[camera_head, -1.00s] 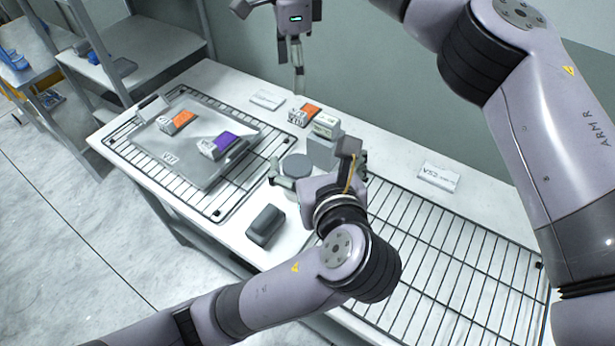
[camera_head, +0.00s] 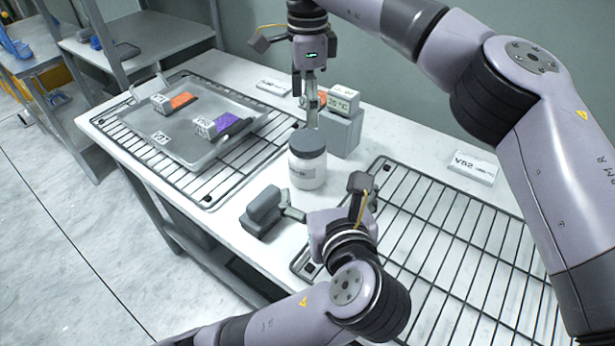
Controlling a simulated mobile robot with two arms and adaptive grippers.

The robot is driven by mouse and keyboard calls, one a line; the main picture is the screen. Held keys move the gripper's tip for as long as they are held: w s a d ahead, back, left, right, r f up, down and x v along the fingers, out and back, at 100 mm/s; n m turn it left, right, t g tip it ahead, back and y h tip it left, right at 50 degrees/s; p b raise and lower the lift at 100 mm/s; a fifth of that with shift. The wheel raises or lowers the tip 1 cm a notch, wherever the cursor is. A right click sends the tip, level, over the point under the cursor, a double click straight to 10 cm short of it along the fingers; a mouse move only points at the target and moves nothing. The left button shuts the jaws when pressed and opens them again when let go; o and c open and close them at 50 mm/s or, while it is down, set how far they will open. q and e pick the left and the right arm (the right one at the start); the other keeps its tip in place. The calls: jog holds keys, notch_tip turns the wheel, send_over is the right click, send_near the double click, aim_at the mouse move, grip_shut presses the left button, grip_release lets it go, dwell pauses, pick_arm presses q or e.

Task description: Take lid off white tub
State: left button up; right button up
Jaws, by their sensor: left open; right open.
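The white tub (camera_head: 308,174) stands upright on the white table between the two racks. Its grey lid (camera_head: 307,143) sits on top. My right gripper (camera_head: 312,122) points down directly above and slightly behind the lid; its fingers look close together in this view, and I cannot tell whether they touch the lid. My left gripper (camera_head: 326,205) is open and empty in front of the tub, apart from it.
A grey stand (camera_head: 342,134) with a small display (camera_head: 344,99) is behind the tub to the right. A metal tray (camera_head: 180,146) with orange and purple webbing rolls lies on the left rack. The right wire rack (camera_head: 450,235) is empty. A label card (camera_head: 472,167) lies behind it.

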aim_at(310, 157)
pick_arm(q)
jog(key=x, duration=1.7)
pick_arm(e)
jog(key=shift+s+r, duration=0.1)
